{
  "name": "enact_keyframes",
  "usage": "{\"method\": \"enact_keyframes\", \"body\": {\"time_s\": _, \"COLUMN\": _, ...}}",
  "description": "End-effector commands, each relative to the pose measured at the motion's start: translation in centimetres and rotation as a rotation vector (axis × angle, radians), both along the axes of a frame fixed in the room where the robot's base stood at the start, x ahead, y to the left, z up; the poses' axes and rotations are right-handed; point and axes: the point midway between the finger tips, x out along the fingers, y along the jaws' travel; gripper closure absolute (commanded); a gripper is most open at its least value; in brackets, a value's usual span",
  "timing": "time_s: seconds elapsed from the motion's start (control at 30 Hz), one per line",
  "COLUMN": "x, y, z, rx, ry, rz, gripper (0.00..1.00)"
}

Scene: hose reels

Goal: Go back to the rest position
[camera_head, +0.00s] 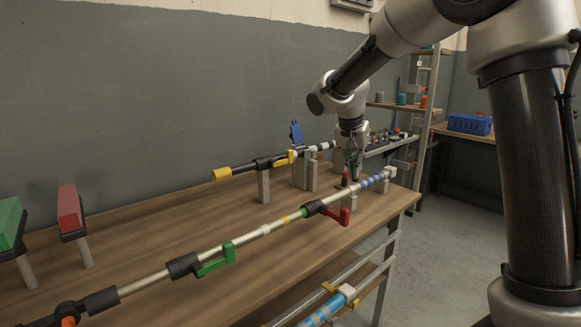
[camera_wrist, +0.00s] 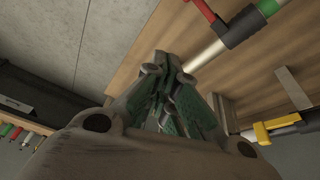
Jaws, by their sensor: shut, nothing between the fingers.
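My gripper (camera_head: 353,177) points down over the right end of the wooden table, close to a metal pipe with a red handle (camera_head: 338,216) and blue bands. I cannot tell whether it touches the pipe. In the wrist view my gripper (camera_wrist: 168,62) has its fingers drawn together at the tips, with nothing seen between them. The pipe's red handle also shows there at the top, to the right of the fingertips.
The wooden table (camera_head: 150,227) carries the long pipe, with a green handle (camera_head: 217,261), and a shorter pipe with a yellow end (camera_head: 222,174) behind it. Red (camera_head: 69,208) and green (camera_head: 10,222) blocks stand at left. A blue crate (camera_head: 469,124) is at back right.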

Motion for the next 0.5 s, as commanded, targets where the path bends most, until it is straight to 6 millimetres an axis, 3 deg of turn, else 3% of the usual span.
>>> {"method": "enact_keyframes", "body": {"time_s": 0.07, "x": -1.0, "y": -0.1, "z": -0.9, "rx": -0.019, "ry": 0.054, "rz": 0.1, "gripper": 1.0}}
{"method": "enact_keyframes", "body": {"time_s": 0.2, "x": -5.2, "y": -0.7, "z": -2.9, "rx": -0.038, "ry": 0.182, "rz": 0.313, "gripper": 1.0}}
{"method": "enact_keyframes", "body": {"time_s": 0.5, "x": -17.5, "y": -5.3, "z": -0.7, "rx": 0.013, "ry": 0.263, "rz": 0.643, "gripper": 1.0}}
